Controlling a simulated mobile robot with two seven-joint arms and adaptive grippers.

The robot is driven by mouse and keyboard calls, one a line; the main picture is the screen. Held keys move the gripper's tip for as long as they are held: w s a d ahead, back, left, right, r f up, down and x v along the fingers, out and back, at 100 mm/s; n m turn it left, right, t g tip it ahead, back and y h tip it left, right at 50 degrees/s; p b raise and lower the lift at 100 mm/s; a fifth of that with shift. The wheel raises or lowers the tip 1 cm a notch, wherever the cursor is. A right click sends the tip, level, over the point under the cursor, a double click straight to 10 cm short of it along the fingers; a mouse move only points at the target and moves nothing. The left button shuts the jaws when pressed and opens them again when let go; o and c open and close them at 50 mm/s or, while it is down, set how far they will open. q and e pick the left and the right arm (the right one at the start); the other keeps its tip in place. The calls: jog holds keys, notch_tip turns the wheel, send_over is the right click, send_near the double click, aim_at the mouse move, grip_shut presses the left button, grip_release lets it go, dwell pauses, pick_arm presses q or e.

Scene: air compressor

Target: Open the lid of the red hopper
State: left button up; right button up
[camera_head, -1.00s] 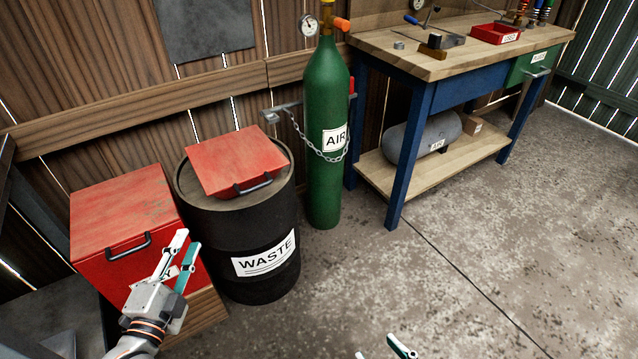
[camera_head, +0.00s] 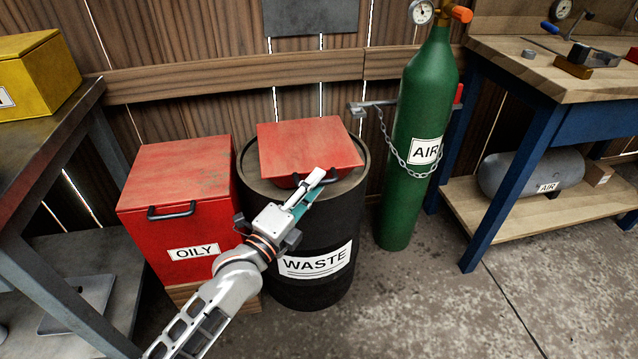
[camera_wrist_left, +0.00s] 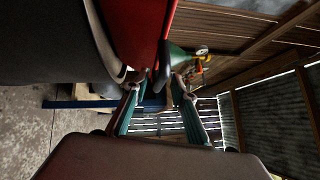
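A red square lid (camera_head: 310,145) with a dark bar handle (camera_head: 331,179) on its front edge sits on the black WASTE drum (camera_head: 345,215). The lid looks shut. A red box labelled OILY (camera_head: 180,235) stands left of the drum, its lid shut, with its own dark handle (camera_head: 171,212). My left gripper (camera_head: 314,187) is at the front of the drum lid and hides part of its handle. In the left wrist view my left gripper (camera_wrist_left: 155,88) is open, with the dark handle (camera_wrist_left: 162,66) just beyond the fingertips, beside the red lid (camera_wrist_left: 138,32). I cannot tell whether they touch.
A green AIR cylinder (camera_head: 418,130) is chained right of the drum. A blue workbench (camera_head: 500,150) with a grey tank (camera_head: 531,172) stands further right. A metal table (camera_head: 50,150) with a yellow box (camera_head: 40,75) is at left. The floor in front is clear.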

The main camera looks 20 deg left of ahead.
pick_arm(q)
jog(key=shift+w+d, duration=0.1)
jog(key=shift+w, duration=0.45)
jog(key=shift+r, duration=0.1)
